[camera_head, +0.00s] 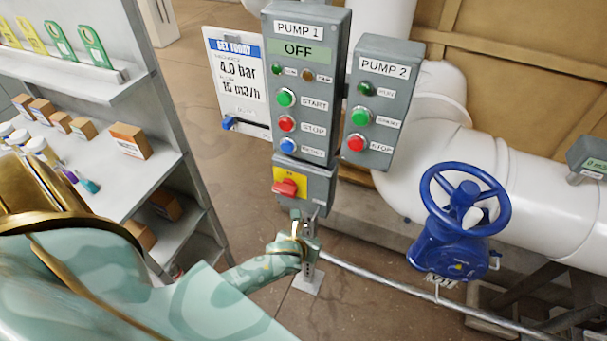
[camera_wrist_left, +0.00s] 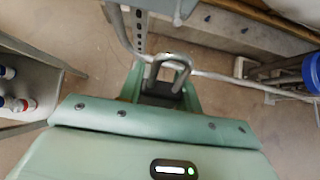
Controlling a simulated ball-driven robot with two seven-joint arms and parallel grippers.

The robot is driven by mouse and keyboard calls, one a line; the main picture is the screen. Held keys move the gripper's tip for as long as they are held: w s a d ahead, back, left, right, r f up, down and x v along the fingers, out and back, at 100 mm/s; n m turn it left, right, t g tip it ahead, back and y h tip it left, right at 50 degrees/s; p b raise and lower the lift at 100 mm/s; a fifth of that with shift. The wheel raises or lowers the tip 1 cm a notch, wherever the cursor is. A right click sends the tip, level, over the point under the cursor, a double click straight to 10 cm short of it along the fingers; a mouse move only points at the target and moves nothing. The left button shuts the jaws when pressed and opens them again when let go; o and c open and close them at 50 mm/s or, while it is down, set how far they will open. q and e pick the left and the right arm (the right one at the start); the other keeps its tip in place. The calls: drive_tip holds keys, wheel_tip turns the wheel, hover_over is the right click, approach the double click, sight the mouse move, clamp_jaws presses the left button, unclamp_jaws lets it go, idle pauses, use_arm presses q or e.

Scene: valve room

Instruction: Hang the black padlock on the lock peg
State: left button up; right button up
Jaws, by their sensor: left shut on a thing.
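My left gripper (camera_head: 296,243) is just below the PUMP 1 box with the red-and-yellow switch (camera_head: 289,186). In the left wrist view its fingers (camera_wrist_left: 162,92) are shut on the black padlock (camera_wrist_left: 160,87). The padlock's grey shackle (camera_wrist_left: 171,62) stands up beyond the fingertips, towards the underside of the box. The padlock's body is mostly hidden between the fingers. In the head view I cannot clearly make out the padlock or the lock peg near the switch box. The shackle appears apart from the box. My right gripper is not in view.
The PUMP 2 box (camera_head: 382,105) is right of the PUMP 1 panel (camera_head: 304,105). A blue handwheel valve (camera_head: 462,205) sits on white pipes at the right. A shelf unit (camera_head: 110,190) with small boxes stands left. A perforated post (camera_wrist_left: 138,28) rises behind the gripper.

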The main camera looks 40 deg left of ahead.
use_arm(q)
drive_tip(key=shift+w+a, duration=0.15)
drive_tip(key=shift+w, duration=0.35)
drive_tip(key=shift+w, duration=0.35)
drive_tip(key=shift+p, duration=0.3)
drive_tip(key=shift+w+a, duration=0.1)
drive_tip(key=shift+w, duration=0.05)
idle(0.4)
drive_tip(key=shift+w+a+f, duration=0.1)
drive_tip(key=shift+w+a, duration=0.05)
drive_tip(key=shift+w, duration=0.5)
